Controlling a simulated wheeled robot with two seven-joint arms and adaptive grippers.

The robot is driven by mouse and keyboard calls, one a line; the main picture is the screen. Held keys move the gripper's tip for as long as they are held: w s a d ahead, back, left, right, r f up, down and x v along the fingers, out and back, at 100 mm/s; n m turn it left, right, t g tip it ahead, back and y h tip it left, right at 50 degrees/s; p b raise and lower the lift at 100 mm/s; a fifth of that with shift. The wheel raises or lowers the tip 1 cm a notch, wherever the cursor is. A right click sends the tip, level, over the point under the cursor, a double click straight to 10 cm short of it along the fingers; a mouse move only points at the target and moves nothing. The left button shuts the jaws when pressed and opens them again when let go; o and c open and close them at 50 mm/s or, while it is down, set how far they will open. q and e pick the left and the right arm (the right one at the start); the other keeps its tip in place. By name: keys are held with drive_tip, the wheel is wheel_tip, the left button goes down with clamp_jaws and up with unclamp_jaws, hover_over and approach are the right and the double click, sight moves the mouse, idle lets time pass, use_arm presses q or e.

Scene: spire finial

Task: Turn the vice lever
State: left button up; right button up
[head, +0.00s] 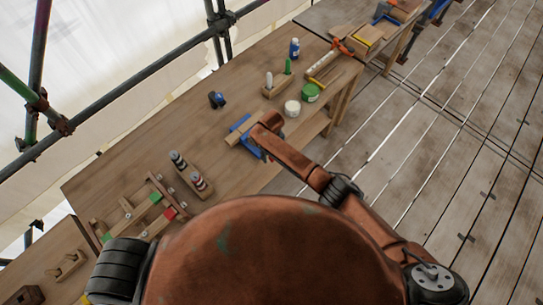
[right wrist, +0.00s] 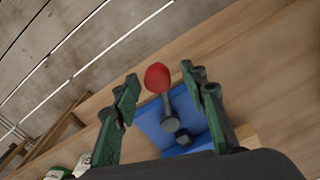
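The blue vice (head: 240,126) sits at the front edge of the workbench, partly hidden by my right forearm in the head view. In the right wrist view the blue vice (right wrist: 158,126) lies below my right gripper. Its lever (right wrist: 168,112) is a dark bar ending in a red knob (right wrist: 157,77). My right gripper (right wrist: 160,82) is open, with its two green fingers on either side of the knob and gaps showing on both sides. In the head view the gripper is hidden behind the arm. My left gripper is not in view.
A white tub (head: 292,108) and a green tin (head: 310,92) stand just beyond the vice. A block with two striped-handled tools (head: 188,172) and a wooden frame with coloured pieces (head: 150,205) lie to the left. A blue object (head: 217,99) lies behind the vice.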

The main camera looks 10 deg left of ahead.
wheel_tip(320, 180, up, 11)
idle(0.3)
drive_tip(key=shift+r, duration=0.1)
idle(0.4)
